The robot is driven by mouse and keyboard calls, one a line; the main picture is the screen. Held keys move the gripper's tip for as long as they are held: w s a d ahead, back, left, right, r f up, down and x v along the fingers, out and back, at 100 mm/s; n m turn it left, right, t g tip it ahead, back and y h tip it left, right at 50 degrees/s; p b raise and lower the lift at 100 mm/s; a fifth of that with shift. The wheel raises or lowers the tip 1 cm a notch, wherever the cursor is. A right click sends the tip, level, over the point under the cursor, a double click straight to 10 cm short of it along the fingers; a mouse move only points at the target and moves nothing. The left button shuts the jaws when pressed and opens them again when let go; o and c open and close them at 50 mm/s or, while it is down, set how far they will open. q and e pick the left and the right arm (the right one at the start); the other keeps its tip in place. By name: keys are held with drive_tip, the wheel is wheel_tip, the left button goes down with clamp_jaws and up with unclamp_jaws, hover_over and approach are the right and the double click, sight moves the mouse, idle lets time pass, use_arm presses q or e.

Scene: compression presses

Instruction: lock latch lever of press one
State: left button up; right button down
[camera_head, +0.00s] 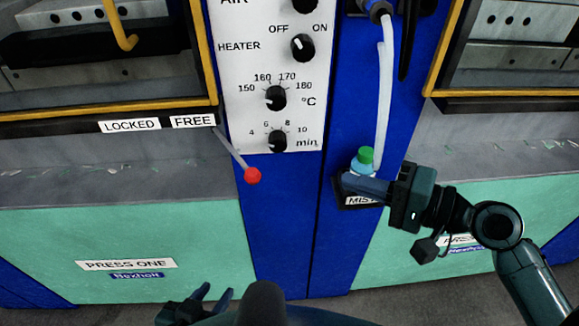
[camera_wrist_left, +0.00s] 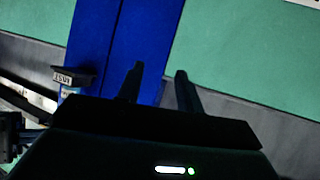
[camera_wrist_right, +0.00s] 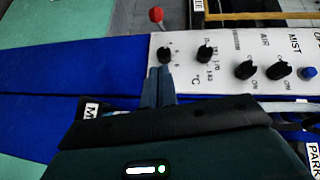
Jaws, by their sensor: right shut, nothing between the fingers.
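The latch lever of press one is a grey rod with a red ball knob (camera_head: 252,175). It hangs from below the FREE label (camera_head: 192,121), slanting down to the right. The LOCKED label (camera_head: 130,125) is to its left. The red knob also shows at the top of the right wrist view (camera_wrist_right: 156,14). My left gripper (camera_head: 212,292) is low at the bottom of the head view, open and empty, below the knob and apart from it. My right gripper (camera_head: 350,184) is shut and empty, right of the knob, in front of the mist holder.
A mist bottle with a green cap (camera_head: 365,156) stands in a dark holder marked MIST, close to my right fingers. The white control panel (camera_head: 240,110) has several black knobs above the lever. Yellow-framed press openings lie on both sides. The blue column (camera_head: 285,225) below the lever is clear.

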drive_tip(key=shift+s+r, duration=0.1)
drive_tip(key=shift+a, duration=0.1)
drive_tip(key=s+a+p+x, duration=0.1)
drive_tip(key=s+p+x, duration=0.1)
drive_tip(key=x, duration=1.1)
drive_tip(key=shift+s+a+f+p, duration=0.15)
drive_tip(key=shift+f+p, duration=0.05)
drive_tip(key=shift+p, duration=0.4)
drive_tip(key=shift+s+a, duration=0.1)
drive_tip(key=shift+s, duration=0.05)
